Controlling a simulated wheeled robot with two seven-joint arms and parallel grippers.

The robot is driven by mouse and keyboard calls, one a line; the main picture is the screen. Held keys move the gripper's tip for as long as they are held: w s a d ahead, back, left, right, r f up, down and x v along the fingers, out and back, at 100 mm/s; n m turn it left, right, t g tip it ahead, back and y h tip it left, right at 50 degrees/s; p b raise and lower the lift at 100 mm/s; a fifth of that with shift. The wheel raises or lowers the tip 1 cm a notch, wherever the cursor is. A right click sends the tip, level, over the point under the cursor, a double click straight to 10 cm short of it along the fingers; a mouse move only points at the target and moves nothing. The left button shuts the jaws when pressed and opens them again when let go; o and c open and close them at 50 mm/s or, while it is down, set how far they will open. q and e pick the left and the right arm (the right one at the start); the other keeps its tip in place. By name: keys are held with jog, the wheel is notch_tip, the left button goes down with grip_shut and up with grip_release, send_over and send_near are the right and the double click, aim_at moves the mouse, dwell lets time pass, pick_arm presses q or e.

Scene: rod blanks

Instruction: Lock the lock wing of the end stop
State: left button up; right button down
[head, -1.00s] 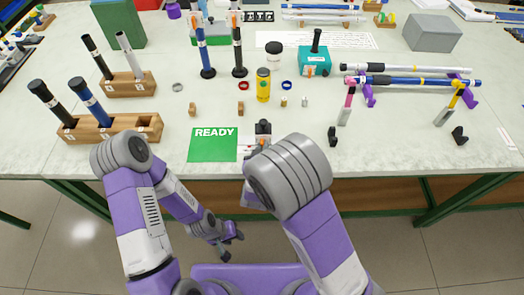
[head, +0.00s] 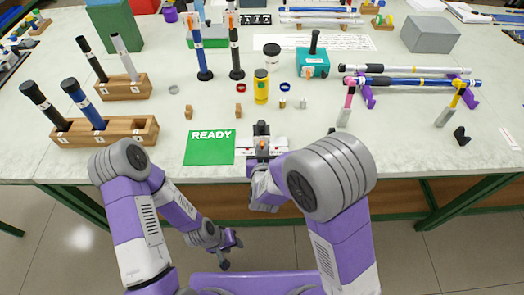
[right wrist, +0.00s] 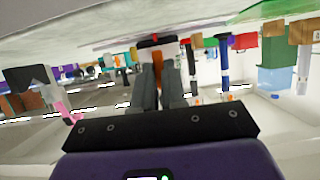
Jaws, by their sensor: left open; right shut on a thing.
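The end stop (head: 261,129) is a dark block on a pale rail (head: 279,143) at the table's front edge, right of the green READY mat. Its orange lock wing (head: 262,143) shows at the front. My right gripper (head: 262,158) is at the wing. In the right wrist view, the orange wing (right wrist: 158,68) stands between the two grey fingers of my right gripper (right wrist: 158,85), which are shut on it. The fingers partly hide the wing. My left gripper (head: 231,243) is open and empty, low in front of the table.
The green READY mat (head: 209,148) lies just left of the end stop. Small pegs, rings and a yellow canister (head: 261,87) stand behind it. A wooden rod block (head: 105,131) is at left; rods rest on purple supports (head: 369,99) at right.

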jog(key=c, duration=1.2)
grip_release()
jog(key=p+v, duration=0.2)
jog(key=v, duration=0.5)
jog(key=shift+s+r, duration=0.2)
jog(key=shift+s, duration=0.05)
